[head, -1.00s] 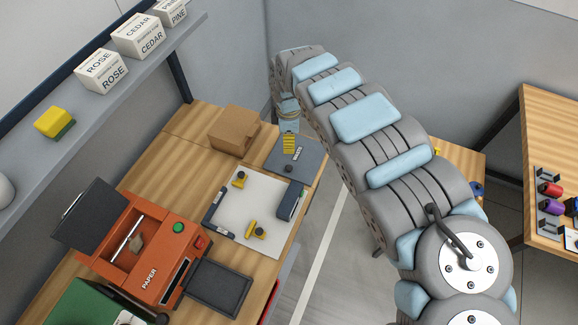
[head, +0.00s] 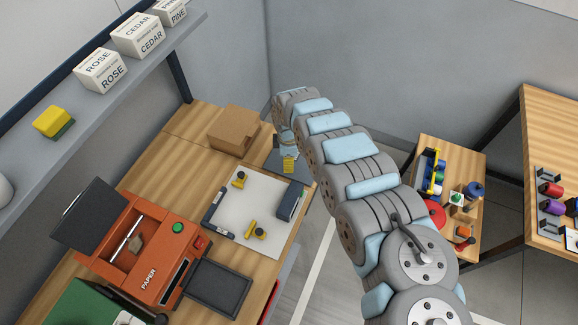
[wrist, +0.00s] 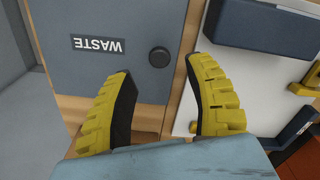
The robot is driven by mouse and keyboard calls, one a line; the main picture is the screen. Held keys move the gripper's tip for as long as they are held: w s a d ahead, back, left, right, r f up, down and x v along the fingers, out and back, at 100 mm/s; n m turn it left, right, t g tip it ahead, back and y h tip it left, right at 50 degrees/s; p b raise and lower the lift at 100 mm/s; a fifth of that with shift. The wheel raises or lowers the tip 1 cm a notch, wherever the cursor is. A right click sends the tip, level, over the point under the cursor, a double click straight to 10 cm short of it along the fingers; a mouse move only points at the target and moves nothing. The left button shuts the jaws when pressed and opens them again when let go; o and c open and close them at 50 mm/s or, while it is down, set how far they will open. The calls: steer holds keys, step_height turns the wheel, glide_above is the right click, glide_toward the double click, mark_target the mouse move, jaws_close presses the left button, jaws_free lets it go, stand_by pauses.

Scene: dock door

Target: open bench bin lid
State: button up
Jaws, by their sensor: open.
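The bench bin lid (wrist: 90,60) is a flat grey-blue panel with a black WASTE label, upside down in the wrist view, and a round black knob (wrist: 159,56). It lies flat at the bench's far end; in the head view the lid (head: 302,168) is mostly hidden behind my gripper. My gripper (wrist: 160,70) has two yellow ribbed fingers with black pads, open and empty. In the wrist view the knob shows between and just beyond the fingertips. I see no contact, and the height gap is unclear. In the head view the gripper (head: 288,165) is over the lid.
An orange paper machine (head: 150,245) is nearer. A small table (head: 450,200) with bottles stands right.

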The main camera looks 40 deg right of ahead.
steer(key=shift+f, duration=2.15)
jaws_close()
